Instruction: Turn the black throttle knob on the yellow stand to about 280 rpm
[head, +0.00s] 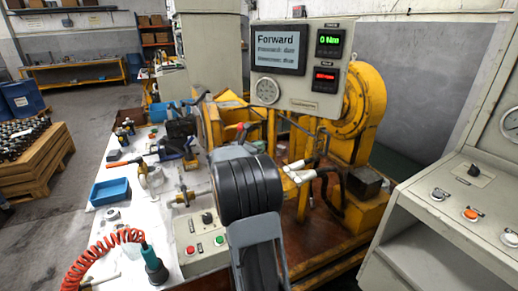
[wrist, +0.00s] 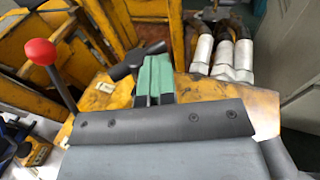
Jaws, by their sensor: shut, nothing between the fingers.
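The yellow stand (head: 335,185) carries a panel above it. A black knob with arms (wrist: 122,70), which looks like the throttle knob, sits on the stand's yellow top in the wrist view. My gripper (wrist: 155,78) has green fingertips, shut and empty. They overlap the knob's right side; I cannot tell whether they touch it. In the head view my arm hides the knob. The panel has a screen (head: 278,50) reading "Forward", a green "0 Nm" display (head: 329,42) and a red display (head: 325,78) whose digits are too small to read.
A red-balled lever (wrist: 38,52) stands left of my gripper. White hose fittings (wrist: 222,52) rise to the right. A white table (head: 112,225) with tools lies left, with a red coiled hose (head: 100,250). A grey console (head: 440,215) stands at the right.

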